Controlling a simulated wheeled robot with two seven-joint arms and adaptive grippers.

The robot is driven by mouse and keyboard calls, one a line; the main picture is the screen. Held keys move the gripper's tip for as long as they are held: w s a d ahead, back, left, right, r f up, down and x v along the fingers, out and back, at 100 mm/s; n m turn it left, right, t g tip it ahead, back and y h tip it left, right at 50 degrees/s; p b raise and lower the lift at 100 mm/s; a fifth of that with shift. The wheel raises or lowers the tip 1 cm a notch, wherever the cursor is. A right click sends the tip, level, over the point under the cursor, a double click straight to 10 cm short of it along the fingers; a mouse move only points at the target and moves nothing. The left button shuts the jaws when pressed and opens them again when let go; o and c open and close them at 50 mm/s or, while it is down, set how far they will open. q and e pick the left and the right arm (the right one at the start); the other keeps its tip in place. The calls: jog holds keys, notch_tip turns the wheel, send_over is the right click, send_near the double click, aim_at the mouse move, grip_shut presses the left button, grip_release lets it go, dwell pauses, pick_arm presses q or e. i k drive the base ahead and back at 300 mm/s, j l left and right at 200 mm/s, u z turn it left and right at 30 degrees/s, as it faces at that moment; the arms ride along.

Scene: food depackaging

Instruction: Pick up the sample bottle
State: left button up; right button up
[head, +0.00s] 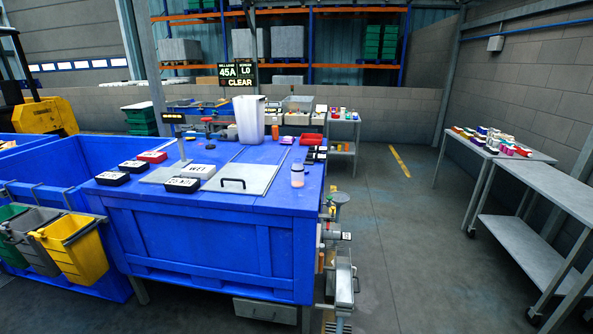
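A small pale bottle (297,177) with a whitish upper part and pinkish contents stands upright near the front right corner of the blue worktop (262,200). It looks like the sample bottle, but no label on it can be read. Nothing touches it that I can see. Neither of my grippers is in the head view.
A grey hatch plate (262,178) with a black handle lies left of the bottle. Labelled black boxes (183,185) and a tall white bin (250,119) stand on the worktop. Pipes and fittings (335,235) stick out at its right side.

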aim_at(298, 168)
jog(key=i+l+u, duration=0.2)
jog(key=i, duration=0.4)
jog(key=i+u, duration=0.2)
jog(key=i, duration=0.4)
